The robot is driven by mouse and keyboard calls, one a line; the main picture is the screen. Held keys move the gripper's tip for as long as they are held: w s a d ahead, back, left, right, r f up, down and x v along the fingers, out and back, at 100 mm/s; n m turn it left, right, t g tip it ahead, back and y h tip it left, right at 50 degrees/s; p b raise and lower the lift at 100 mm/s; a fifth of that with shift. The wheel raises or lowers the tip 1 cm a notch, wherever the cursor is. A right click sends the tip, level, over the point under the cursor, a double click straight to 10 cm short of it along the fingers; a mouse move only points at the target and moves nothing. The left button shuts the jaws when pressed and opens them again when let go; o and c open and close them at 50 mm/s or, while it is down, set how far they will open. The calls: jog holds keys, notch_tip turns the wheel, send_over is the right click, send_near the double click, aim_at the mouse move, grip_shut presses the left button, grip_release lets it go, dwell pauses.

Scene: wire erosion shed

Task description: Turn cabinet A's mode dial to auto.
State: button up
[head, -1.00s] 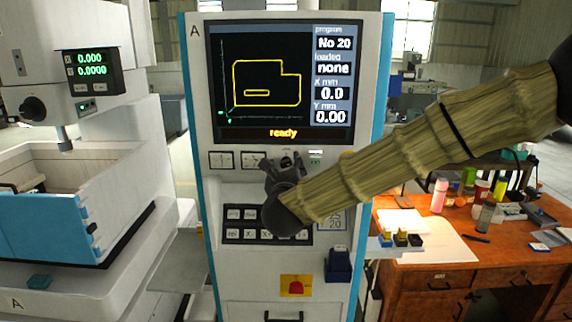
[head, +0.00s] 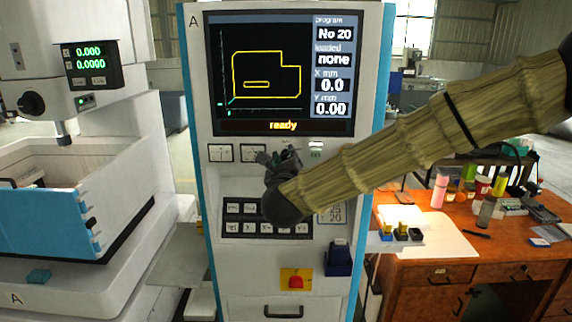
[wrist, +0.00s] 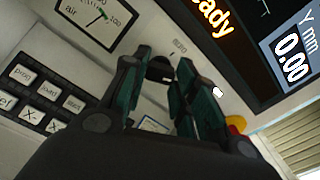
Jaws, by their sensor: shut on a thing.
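Cabinet A (head: 202,120) is the pale upright cabinet with blue edges in the middle of the head view. My gripper (head: 279,160) is at its panel, just below the screen. In the wrist view the green-padded fingers of my gripper (wrist: 160,82) are closed in on a small dark dial knob (wrist: 160,68), one finger on each side. The fingers and wrist cover most of the dial. A small label above the knob is too small to read surely, so I cannot tell the dial's setting.
The screen (head: 270,75) above shows "ready". Two gauges (head: 236,153) are left of the dial, and button rows (head: 240,208) are below. A small lit lamp (head: 316,151) is just right of my gripper. A cluttered orange desk (head: 450,255) stands at right.

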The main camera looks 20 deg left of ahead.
jog(key=n+b, duration=0.7)
jog(key=n, duration=0.2)
jog(key=shift+n, duration=0.3)
jog(key=shift+n+b, duration=0.5)
jog(key=shift+n, duration=1)
jog(key=o, duration=1)
jog(key=shift+s, duration=0.1)
jog(key=v, duration=1.1)
jog(key=shift+s+d, duration=0.2)
jog(key=shift+s, duration=0.15)
